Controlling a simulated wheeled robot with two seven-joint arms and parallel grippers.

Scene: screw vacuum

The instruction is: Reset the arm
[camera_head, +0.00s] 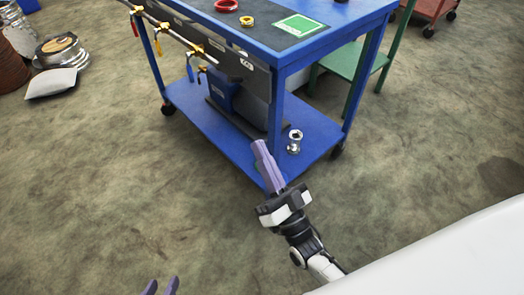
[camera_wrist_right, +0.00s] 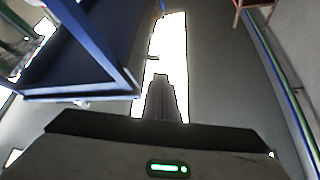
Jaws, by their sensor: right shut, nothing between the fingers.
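My right gripper (camera_head: 262,150) reaches in from the lower right in the head view. Its purple fingers are together, with nothing held, and point up toward the blue cart (camera_head: 222,124). In that view the fingertips overlap the near edge of the cart's lower shelf; I cannot tell whether they touch it. In the right wrist view the closed fingers (camera_wrist_right: 161,82) stand upright in the middle, with the cart to their left. Only the two purple fingertips of my left gripper (camera_head: 161,287) show at the bottom edge of the head view. They are apart, with nothing visible between them.
The cart's top holds a red ring (camera_head: 226,5) and a green-and-white card (camera_head: 300,25). A metal fitting (camera_head: 295,141) and a blue machine (camera_head: 222,92) stand on its lower shelf. A green stand (camera_head: 345,62) is behind.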

